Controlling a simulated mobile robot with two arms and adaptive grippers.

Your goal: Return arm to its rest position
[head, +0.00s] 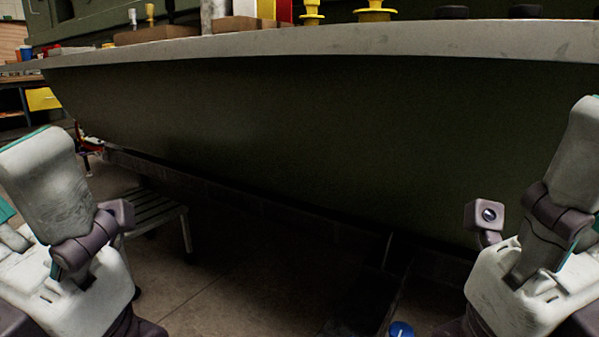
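My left arm (50,185) comes in at the left edge, with a white upper link, a dark purple-grey joint and a small box-shaped camera beside it. My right arm (570,165) stands at the right edge in a near mirror pose, its camera lens facing me. Both arms are bent and stay at the sides of the picture, apart from the workbench. The fingers of both grippers do not show, so I cannot see whether they hold anything.
A long grey-topped surface (330,42) with a dark green side crosses ahead. Yellow objects (374,10), a cardboard-coloured box (157,33) and bottles stand on it. A slatted step (155,212) is on the floor at left. A blue round thing (401,329) shows at the bottom. The middle floor is open.

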